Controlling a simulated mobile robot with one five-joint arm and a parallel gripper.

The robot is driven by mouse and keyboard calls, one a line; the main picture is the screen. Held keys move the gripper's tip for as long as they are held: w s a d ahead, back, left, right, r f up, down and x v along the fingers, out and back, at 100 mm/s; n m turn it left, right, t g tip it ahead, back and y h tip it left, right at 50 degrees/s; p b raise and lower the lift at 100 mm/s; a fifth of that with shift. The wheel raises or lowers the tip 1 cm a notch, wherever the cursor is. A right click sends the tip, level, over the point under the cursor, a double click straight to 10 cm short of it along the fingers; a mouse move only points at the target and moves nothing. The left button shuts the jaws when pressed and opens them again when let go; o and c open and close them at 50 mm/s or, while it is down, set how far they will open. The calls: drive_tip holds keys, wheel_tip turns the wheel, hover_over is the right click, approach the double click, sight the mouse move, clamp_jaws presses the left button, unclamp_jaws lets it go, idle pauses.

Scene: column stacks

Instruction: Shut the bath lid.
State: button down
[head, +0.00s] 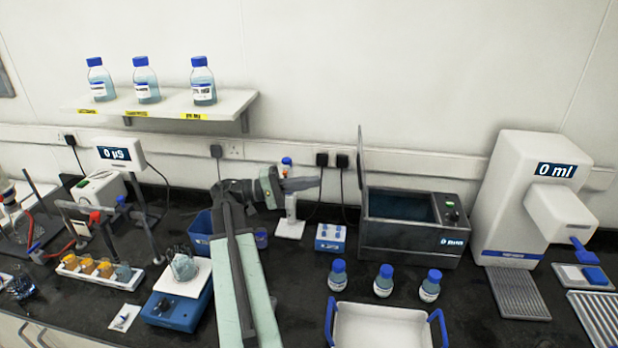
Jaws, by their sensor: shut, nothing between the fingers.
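The water bath (411,243) is a dark grey box at the back of the bench, right of centre, with bluish water inside and a control knob on its right top. Its lid (361,177) stands upright, open, on the left side of the bath and shows nearly edge-on. My gripper (318,182) is to the left of the lid, shut and empty, pointing right towards it. A small gap shows between the fingertips and the lid in the picture. My arm reaches up from the bottom centre.
Three blue-capped bottles (384,281) stand in front of the bath, behind a white tray (379,328) with blue handles. A white dispenser (525,205) stands right of the bath. A blue-and-white box (330,238) and a pipette stand (290,226) are left of it. A bottle shelf (160,103) hangs at upper left.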

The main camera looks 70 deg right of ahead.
drive_tip(key=p+x, duration=0.1)
drive_tip(key=x, duration=0.8)
drive_tip(key=shift+s, duration=0.25)
drive_tip(key=shift+d, duration=0.1)
